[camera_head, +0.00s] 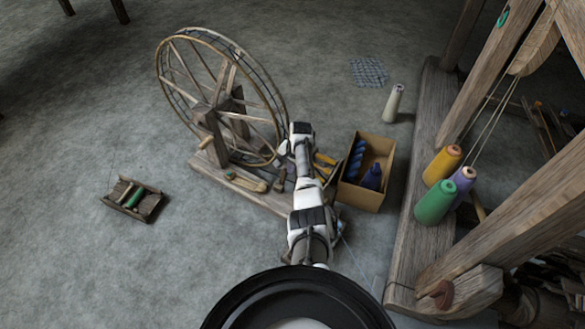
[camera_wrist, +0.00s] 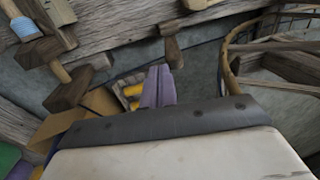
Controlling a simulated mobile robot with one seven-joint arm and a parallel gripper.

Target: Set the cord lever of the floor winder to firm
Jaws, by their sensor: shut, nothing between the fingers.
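The floor winder stands on the floor left of my arm in the head view. Its large spoked wheel (camera_head: 222,98) is upright on a long wooden base (camera_head: 258,196). Small wooden parts lie along the base, partly covered by my arm; I cannot tell which is the cord lever, nor its setting. In the wrist view the wheel's rim (camera_wrist: 232,65) shows at the right. My gripper (camera_wrist: 160,82) is shut and empty, its fingers close together. A wooden peg (camera_wrist: 172,48) on a beam appears beyond the fingertips. In the head view my gripper is hidden behind my arm.
A cardboard box (camera_head: 381,193) with blue items stands right of my arm. A cone (camera_head: 393,103) stands behind it. The loom frame (camera_head: 430,150) with coloured thread cones (camera_head: 436,201) bounds the right. A small wooden tray (camera_head: 147,208) lies left; the floor around it is clear.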

